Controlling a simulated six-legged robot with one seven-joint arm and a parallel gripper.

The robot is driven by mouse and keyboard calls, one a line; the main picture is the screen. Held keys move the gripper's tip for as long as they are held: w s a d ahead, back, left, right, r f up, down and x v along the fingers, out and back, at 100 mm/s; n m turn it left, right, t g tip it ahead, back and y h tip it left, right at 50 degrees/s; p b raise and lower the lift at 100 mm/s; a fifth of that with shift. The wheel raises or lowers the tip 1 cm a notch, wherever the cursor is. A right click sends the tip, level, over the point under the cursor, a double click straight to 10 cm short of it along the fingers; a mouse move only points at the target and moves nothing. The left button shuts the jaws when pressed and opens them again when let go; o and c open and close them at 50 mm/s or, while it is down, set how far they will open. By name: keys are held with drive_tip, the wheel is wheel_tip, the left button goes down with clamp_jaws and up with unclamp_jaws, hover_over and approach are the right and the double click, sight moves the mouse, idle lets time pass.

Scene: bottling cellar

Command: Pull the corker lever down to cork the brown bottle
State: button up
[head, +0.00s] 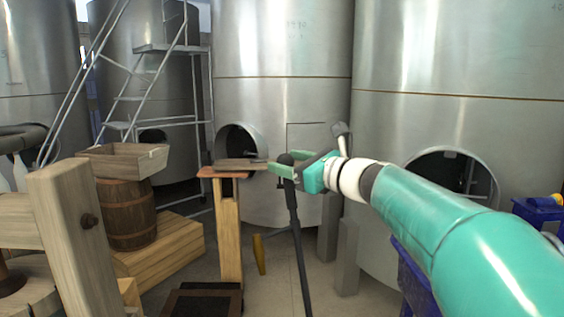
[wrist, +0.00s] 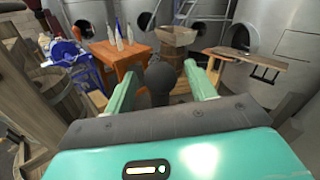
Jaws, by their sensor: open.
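The corker lever (head: 294,215) is a dark, slightly tilted rod with a round black knob on top. My gripper (head: 284,163) is at the knob, with its green fingers open around it. In the wrist view the black knob (wrist: 158,82) sits between the two parted fingers of my gripper (wrist: 163,72), with a gap showing on both sides. The lever stands raised. Its lower end runs out of the head view, and I cannot make out the corker's body. I cannot identify the brown bottle for certain in either view.
A wooden stand (head: 229,230) with a small top is left of the lever. A barrel (head: 127,215) bearing a wooden crate (head: 105,164) stands further left. Large steel tanks (head: 283,100) fill the back. An orange table (wrist: 119,57) with bottles shows in the wrist view.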

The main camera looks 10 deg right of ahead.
drive_tip(key=shift+w+a, duration=0.4)
drive_tip(key=shift+w, duration=0.2)
